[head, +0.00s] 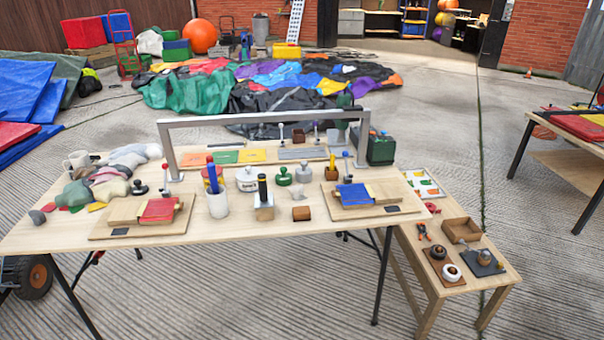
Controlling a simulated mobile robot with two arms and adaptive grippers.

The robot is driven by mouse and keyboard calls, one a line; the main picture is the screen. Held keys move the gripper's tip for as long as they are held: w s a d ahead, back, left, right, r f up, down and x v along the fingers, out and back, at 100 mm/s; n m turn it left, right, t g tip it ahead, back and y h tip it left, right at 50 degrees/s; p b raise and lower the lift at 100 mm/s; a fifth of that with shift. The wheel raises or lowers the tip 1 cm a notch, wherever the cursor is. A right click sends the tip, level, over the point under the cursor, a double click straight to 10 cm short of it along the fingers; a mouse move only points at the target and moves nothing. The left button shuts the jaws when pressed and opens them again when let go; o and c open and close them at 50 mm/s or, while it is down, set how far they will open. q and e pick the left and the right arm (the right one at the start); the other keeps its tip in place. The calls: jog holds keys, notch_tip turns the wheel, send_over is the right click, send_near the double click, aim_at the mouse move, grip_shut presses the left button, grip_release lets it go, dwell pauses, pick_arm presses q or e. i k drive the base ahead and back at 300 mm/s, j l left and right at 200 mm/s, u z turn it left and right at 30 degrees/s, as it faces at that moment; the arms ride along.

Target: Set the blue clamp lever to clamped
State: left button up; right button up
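A wooden board (376,207) with a blue pad (354,195) lies at the right of the long table. An upright metal lever (347,168) stands at the pad's back edge and looks like the blue clamp lever; its exact setting is too small to tell. A similar board (125,213) with a red pad (160,209) lies at the left, with its own upright lever (166,172). Neither of my grippers is in view.
A grey metal frame (265,117) arches over the table's back. Grey and green cloths (110,180) lie left. A low side table (468,293) stands right.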

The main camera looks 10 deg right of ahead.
aim_at(345, 154)
jog(key=i+l+u, duration=0.1)
jog(key=l, duration=0.25)
jog(key=i+l, duration=0.3)
jog(key=i+l+u, duration=0.15)
jog(key=l, duration=0.25)
jog(key=i+l, duration=0.2)
jog(key=l, duration=0.15)
jog(key=i+l+u, duration=0.15)
jog(key=l, duration=0.25)
jog(key=i+l, duration=0.2)
jog(key=l, duration=0.2)
jog(key=i+l+u, duration=0.15)
jog(key=l, duration=0.25)
